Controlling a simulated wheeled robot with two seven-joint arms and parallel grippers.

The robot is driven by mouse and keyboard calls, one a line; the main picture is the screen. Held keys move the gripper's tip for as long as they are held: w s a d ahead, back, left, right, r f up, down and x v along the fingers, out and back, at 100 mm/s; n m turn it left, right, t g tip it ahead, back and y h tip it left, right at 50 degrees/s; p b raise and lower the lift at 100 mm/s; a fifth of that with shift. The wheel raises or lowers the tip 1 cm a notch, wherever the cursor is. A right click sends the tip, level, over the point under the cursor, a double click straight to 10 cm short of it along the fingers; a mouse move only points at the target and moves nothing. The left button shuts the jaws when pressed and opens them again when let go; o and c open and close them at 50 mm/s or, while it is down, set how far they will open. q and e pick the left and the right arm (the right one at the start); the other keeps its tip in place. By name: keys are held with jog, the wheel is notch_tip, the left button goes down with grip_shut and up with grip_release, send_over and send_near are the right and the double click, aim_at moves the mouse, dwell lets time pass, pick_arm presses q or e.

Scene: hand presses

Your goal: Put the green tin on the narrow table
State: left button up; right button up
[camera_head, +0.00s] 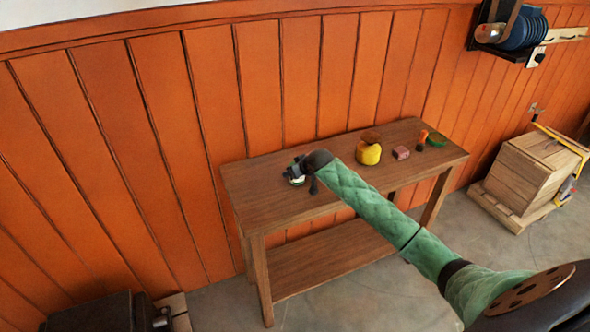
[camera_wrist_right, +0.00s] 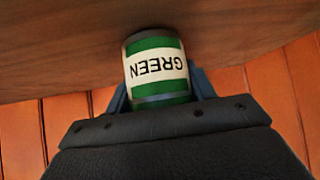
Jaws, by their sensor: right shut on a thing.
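The green tin (camera_wrist_right: 157,68), with a white band that reads GREEN, is between the fingers of my right gripper (camera_wrist_right: 160,92) in the right wrist view. The gripper is shut on it. In the head view my right gripper (camera_head: 296,168) is over the left part of a narrow wooden table (camera_head: 255,190), and a small part of the tin (camera_head: 297,181) shows below it. The tin is at or just above the tabletop; I cannot tell whether it touches. My left gripper is not in view.
On the table's right half are a yellow pot (camera_head: 368,154), a pink block (camera_head: 401,152), a small orange-topped item (camera_head: 423,137) and a round green item (camera_head: 437,140). A wooden crate (camera_head: 535,170) stands right. The table's left end is clear. An orange wall (camera_head: 150,150) is behind.

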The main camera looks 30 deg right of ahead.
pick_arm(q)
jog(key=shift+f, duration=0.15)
pick_arm(e)
jog(key=shift+f, duration=0.15)
jog(key=shift+f, duration=0.1)
jog(key=o, duration=1.1)
jog(key=shift+s, duration=0.1)
pick_arm(q)
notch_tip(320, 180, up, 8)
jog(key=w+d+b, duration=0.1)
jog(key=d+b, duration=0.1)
jog(key=b, duration=0.1)
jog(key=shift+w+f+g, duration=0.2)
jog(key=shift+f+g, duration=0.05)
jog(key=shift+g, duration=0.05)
pick_arm(e)
jog(key=v, duration=1.2)
